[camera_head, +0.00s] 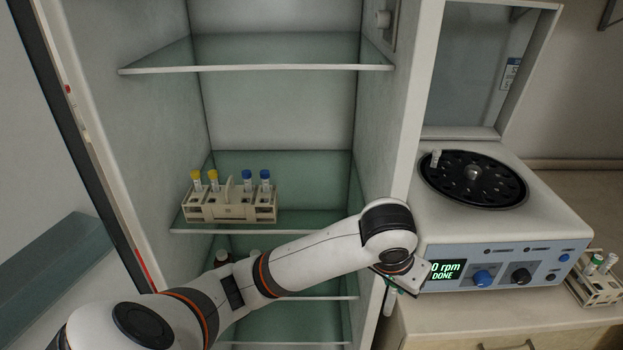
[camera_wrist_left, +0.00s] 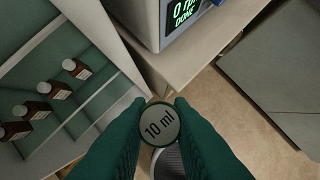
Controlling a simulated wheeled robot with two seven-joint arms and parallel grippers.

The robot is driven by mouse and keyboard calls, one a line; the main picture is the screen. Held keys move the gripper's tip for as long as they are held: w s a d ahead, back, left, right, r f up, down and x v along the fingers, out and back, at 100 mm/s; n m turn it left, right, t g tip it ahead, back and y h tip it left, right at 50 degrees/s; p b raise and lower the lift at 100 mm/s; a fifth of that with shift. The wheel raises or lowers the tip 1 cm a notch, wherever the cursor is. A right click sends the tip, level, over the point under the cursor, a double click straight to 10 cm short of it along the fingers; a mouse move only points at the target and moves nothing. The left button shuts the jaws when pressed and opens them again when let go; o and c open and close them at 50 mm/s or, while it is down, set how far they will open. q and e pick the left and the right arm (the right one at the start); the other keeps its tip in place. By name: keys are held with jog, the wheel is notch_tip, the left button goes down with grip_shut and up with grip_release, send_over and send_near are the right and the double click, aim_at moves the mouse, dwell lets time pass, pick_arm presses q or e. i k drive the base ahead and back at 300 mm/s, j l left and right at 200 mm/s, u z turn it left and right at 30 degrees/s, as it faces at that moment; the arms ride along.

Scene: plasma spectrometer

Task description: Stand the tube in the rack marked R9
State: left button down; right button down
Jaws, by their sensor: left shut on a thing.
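My left gripper (camera_head: 396,283) is in front of the cabinet's right side wall, beside the centrifuge front. In the left wrist view its green fingers (camera_wrist_left: 160,122) are shut on a tube, whose round pale cap (camera_wrist_left: 160,126) reads "10 ml". The tube's pale body (camera_head: 389,302) hangs roughly upright below the fingers in the head view. A beige rack (camera_head: 230,212) with two yellow-capped and two blue-capped tubes stands on a glass shelf. Another rack (camera_head: 597,292) with green- and white-capped tubes stands on the counter at far right. No rack marking is readable. My right gripper is not in view.
The centrifuge (camera_head: 500,262) has its lid open, its display reads "0 rpm DONE", and one white-capped tube (camera_head: 436,158) sits in its rotor. Brown bottles (camera_wrist_left: 53,89) stand on a lower cabinet shelf. The upper shelf (camera_head: 260,68) is empty.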

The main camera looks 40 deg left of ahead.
aim_at(267, 217)
jog(key=i+l+u, duration=0.1)
jog(key=u, duration=0.3)
jog(key=i+l+u, duration=0.15)
jog(key=u, duration=0.25)
jog(key=l+u, duration=0.25)
jog(key=u, duration=0.15)
jog(key=i+l+u, duration=0.15)
jog(key=u, duration=0.25)
